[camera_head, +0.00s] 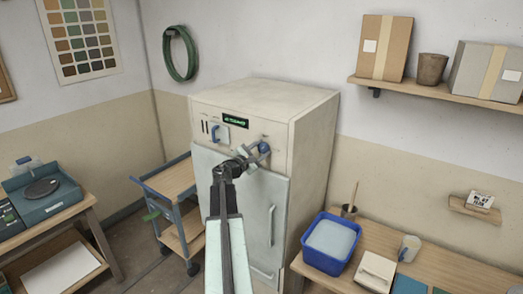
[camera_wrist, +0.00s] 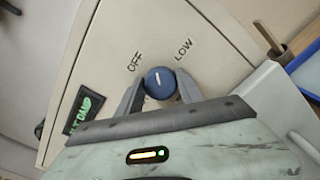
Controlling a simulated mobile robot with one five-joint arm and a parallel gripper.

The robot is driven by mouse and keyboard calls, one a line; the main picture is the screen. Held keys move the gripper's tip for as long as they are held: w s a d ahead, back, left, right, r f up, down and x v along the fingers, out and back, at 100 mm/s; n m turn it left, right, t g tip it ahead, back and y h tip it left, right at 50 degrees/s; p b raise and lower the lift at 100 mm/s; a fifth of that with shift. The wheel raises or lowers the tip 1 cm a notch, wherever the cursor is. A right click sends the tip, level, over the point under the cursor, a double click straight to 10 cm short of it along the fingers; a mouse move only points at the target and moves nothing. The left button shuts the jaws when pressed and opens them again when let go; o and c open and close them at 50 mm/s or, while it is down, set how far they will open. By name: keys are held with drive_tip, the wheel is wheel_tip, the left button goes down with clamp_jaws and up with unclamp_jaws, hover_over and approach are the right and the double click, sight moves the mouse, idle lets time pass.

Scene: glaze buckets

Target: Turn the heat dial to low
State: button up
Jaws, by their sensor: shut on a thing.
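The heat dial (camera_wrist: 160,82) is a round blue knob with a white pointer mark on the pale cabinet front. In the wrist view the label OFF (camera_wrist: 135,62) is at its upper left and LOW (camera_wrist: 183,48) at its upper right. The white mark runs nearly upright in the picture, seemingly between the two labels. My gripper (camera_wrist: 161,86) is shut on the dial, one finger on each side. The head view shows the dial (camera_head: 264,147) on the upper right of the cabinet front, with my gripper (camera_head: 259,154) at it.
The cabinet (camera_head: 283,107) has a green lit display (camera_head: 236,122), a blue lever (camera_head: 215,133) and a door handle (camera_head: 271,225). A trolley (camera_head: 170,182) stands at its left. A blue bucket (camera_head: 325,263) sits on the bench at its right.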

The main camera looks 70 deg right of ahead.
drive_tip(key=m, duration=0.5)
drive_tip(key=shift+s+a+f+m, duration=0.1)
drive_tip(key=shift+s+f+m, duration=0.1)
drive_tip(key=shift+m, duration=2.1)
drive_tip(key=o, duration=1.3)
drive_tip(key=shift+o, duration=0.2)
drive_tip(key=v, duration=0.7)
drive_tip(key=shift+w+a, duration=0.15)
drive_tip(key=shift+a, duration=0.2)
